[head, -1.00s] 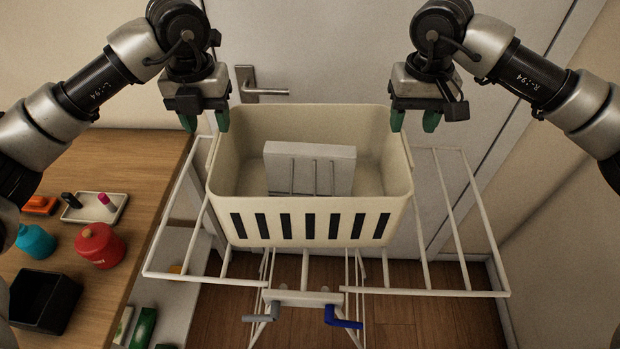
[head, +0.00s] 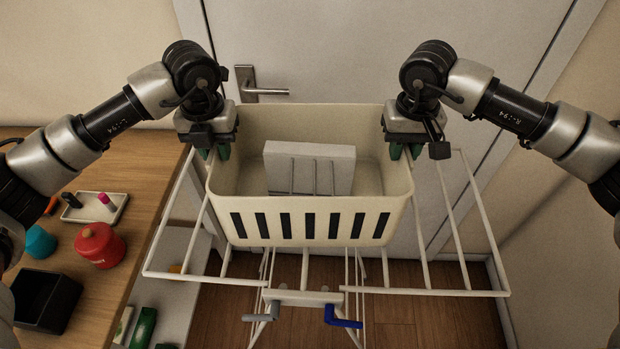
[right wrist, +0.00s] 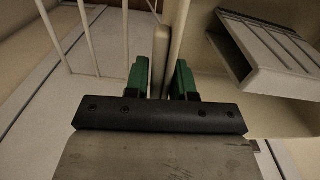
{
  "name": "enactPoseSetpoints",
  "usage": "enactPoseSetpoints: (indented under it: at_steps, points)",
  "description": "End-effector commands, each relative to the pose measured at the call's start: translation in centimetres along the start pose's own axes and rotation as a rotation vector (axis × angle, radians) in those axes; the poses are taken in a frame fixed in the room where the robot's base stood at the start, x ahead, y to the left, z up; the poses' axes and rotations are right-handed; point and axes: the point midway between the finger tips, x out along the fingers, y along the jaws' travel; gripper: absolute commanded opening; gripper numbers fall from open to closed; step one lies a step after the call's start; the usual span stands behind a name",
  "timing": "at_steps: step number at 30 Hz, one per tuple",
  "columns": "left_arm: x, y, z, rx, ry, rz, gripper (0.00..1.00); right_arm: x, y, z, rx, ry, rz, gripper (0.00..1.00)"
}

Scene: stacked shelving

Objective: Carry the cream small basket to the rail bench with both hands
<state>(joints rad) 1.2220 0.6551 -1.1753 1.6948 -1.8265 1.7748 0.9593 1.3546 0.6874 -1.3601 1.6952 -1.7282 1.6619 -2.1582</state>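The cream small basket (head: 310,204), with dark slots in its front wall, sits upright over a white rail frame (head: 430,292), which looks like the rail bench. A pale box-like thing with grooves (head: 312,165) lies inside it. My left gripper (head: 213,153) is at the basket's left rim, fingers apart on either side of the wall. My right gripper (head: 405,152) is at the right rim in the same way. In the right wrist view the green fingers (right wrist: 168,80) straddle the basket's rim (right wrist: 180,35), with small gaps visible. The basket's underside is hidden.
A wooden table (head: 150,160) on the left holds a red pot (head: 99,246), a teal pot (head: 40,241), a black bin (head: 45,300) and a white tray (head: 95,207). A grey crank (head: 262,317) and a blue crank (head: 342,318) stick out in front. A door stands behind.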

Motion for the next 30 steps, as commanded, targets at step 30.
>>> enactPoseSetpoints:
  at_steps: [30]
  points:
    - [-4.0, 0.0, 0.0, -0.001, -0.002, 0.000, 0.00, -4.0, 0.0, 0.0, 0.000, 0.001, 0.000, 0.00]
